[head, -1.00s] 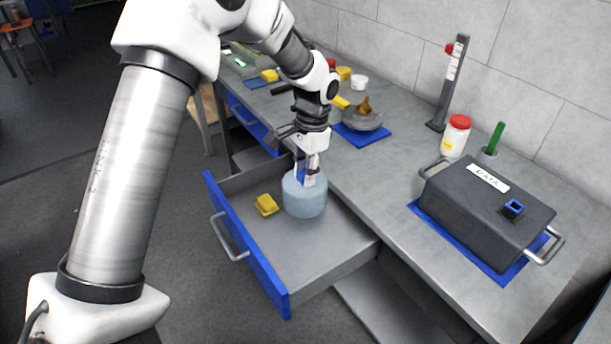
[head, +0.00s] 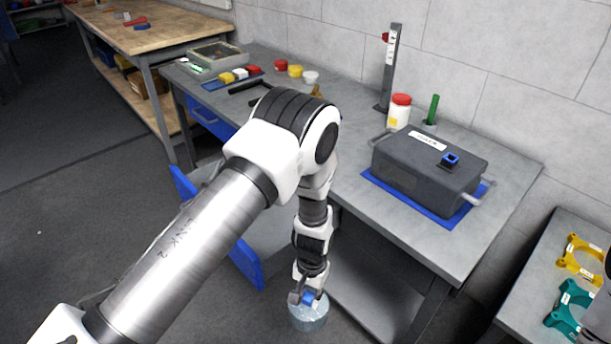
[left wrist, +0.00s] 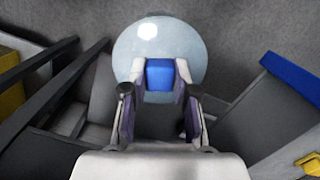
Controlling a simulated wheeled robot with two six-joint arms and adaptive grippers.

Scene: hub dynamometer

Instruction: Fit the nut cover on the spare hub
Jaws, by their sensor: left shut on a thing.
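A pale blue round piece with a blue block on top (head: 309,319), seemingly the nut cover, hangs from my left gripper (head: 308,298). In the left wrist view its pale disc (left wrist: 150,40) lies beyond the fingers, which are shut on the blue block (left wrist: 160,75). It is held low, in front of the workbench and outside the drawer. I cannot make out the spare hub for certain; my arm hides part of the bench top. My right gripper is not in view.
A dark lidded box (head: 415,170) sits on a blue mat on the bench (head: 500,205). A side table at right holds yellow (head: 582,258) and teal brackets (head: 568,312).

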